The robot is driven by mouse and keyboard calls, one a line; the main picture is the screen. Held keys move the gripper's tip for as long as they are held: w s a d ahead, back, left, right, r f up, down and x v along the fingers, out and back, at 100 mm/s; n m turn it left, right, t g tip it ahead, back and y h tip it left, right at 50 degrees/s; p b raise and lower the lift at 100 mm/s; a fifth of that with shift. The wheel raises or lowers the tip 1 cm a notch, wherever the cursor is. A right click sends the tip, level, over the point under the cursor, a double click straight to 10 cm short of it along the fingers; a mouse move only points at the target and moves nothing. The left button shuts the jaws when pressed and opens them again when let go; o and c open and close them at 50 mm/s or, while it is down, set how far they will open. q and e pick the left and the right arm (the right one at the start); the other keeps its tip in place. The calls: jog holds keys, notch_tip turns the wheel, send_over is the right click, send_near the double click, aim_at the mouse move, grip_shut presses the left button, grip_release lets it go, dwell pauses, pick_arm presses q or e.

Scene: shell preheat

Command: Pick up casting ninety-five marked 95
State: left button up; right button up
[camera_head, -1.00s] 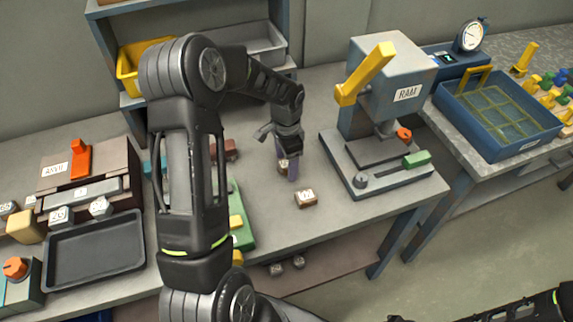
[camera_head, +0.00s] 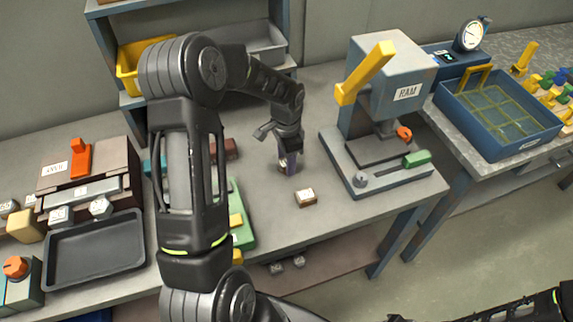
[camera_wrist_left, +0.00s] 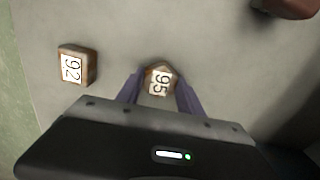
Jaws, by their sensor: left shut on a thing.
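Casting ninety-five (camera_wrist_left: 160,80), a small brown block with a white label reading 95, sits between the two purple fingers of my left gripper (camera_wrist_left: 160,92) in the left wrist view. The fingers are shut on its sides. In the head view my left gripper (camera_head: 289,166) points down at the table, and the casting (camera_head: 282,170) is mostly hidden by the fingers. I cannot tell whether it still touches the table. Part of my right arm shows at the lower right, but its gripper does not show.
A similar casting marked 92 (camera_wrist_left: 76,66) lies beside, also in the head view (camera_head: 305,197). The RAM press (camera_head: 395,80) stands to the right. A black tray (camera_head: 95,250) is at left, a blue basket (camera_head: 500,115) at far right.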

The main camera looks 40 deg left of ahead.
pick_arm(q)
jog(key=c, duration=0.5)
jog(key=shift+o, duration=0.2)
notch_tip(320, 180, up, 10)
jog(key=b, duration=0.1)
jog(key=shift+b, duration=0.3)
